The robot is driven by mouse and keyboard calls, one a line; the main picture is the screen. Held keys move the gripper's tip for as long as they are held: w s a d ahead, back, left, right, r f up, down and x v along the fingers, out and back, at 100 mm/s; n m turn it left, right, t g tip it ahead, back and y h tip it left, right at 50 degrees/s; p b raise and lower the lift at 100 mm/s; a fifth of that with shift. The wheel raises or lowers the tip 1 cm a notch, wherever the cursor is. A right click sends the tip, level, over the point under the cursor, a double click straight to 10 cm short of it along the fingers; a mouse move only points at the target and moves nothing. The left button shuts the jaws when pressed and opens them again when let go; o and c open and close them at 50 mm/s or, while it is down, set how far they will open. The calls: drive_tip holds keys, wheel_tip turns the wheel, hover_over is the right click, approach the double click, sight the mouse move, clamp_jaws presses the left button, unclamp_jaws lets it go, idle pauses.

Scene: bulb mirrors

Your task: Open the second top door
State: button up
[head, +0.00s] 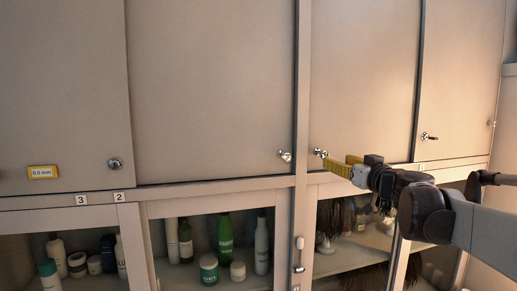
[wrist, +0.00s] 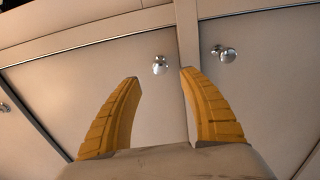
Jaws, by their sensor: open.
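Beige top doors run across the upper cabinet. In the head view, one door (head: 365,80) right of the central post has a round metal knob (head: 320,153) at its lower left corner. The wide door (head: 210,90) left of the post has a knob (head: 285,156) at its lower right. Which one counts as second, I cannot tell. My gripper (head: 335,165), with yellow fingers, is just right of the right-hand knob. In the wrist view my gripper (wrist: 160,75) is open and empty, with a knob (wrist: 160,65) showing between the fingertips. Contact is not visible. The doors look shut.
Other top doors have knobs at far left (head: 114,163) and right (head: 428,136). Below are glass-fronted compartments with bottles (head: 225,235) and dark brushes (head: 335,215). A yellow label (head: 42,172) is on the left door. The cabinet post (head: 302,90) separates the two middle doors.

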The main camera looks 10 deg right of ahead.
sight(326, 156)
drive_tip(key=w+p, duration=0.1)
drive_tip(key=w, duration=0.7)
drive_tip(key=shift+w+a+f+p, duration=0.1)
drive_tip(key=shift+w+p, duration=0.25)
drive_tip(key=shift+p, duration=0.05)
drive_tip(key=shift+c, duration=0.6)
clamp_jaws()
